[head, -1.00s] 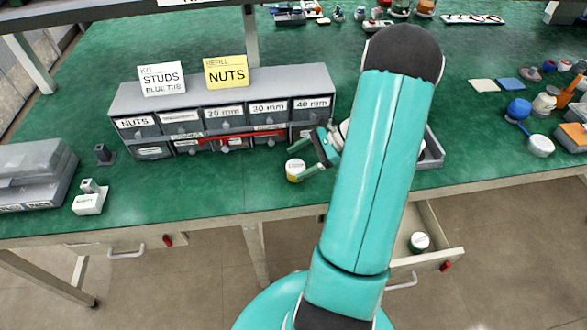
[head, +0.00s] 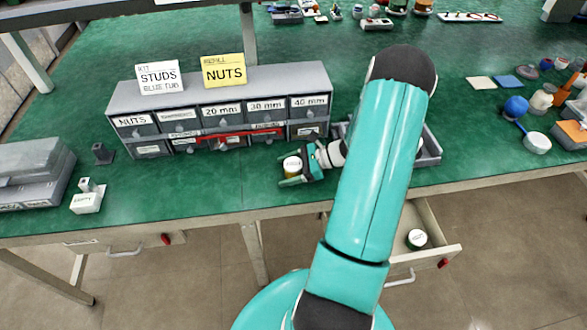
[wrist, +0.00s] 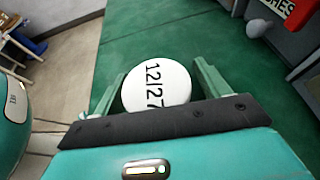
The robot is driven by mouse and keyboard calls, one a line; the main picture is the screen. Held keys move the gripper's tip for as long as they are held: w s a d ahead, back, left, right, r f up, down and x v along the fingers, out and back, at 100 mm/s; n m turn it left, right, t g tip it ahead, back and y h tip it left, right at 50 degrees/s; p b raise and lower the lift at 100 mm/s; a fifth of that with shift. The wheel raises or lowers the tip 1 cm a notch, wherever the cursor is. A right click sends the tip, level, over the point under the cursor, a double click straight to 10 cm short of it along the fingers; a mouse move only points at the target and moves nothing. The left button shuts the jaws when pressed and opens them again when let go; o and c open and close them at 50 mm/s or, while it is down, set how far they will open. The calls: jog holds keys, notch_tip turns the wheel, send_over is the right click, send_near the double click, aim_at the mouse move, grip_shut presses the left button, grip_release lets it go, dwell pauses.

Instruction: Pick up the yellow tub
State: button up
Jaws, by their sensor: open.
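The yellow tub (head: 292,165) stands on the green bench near its front edge, in front of the drawer cabinet. It has a white lid, and only a little of its yellow side shows. In the wrist view the tub's round lid (wrist: 156,85) reads "12/27". My gripper (head: 293,168) is open, with one finger on each side of the tub. In the wrist view the gripper (wrist: 158,75) shows a gap between the lid and the right finger; the left finger is close to the lid. I cannot tell whether it touches.
The grey drawer cabinet (head: 225,103) stands just behind the tub. A grey tray (head: 430,150) lies to the right behind my arm. An open drawer (head: 432,240) below the bench holds a white-lidded tub (head: 417,238).

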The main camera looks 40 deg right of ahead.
jog(key=c, duration=1.1)
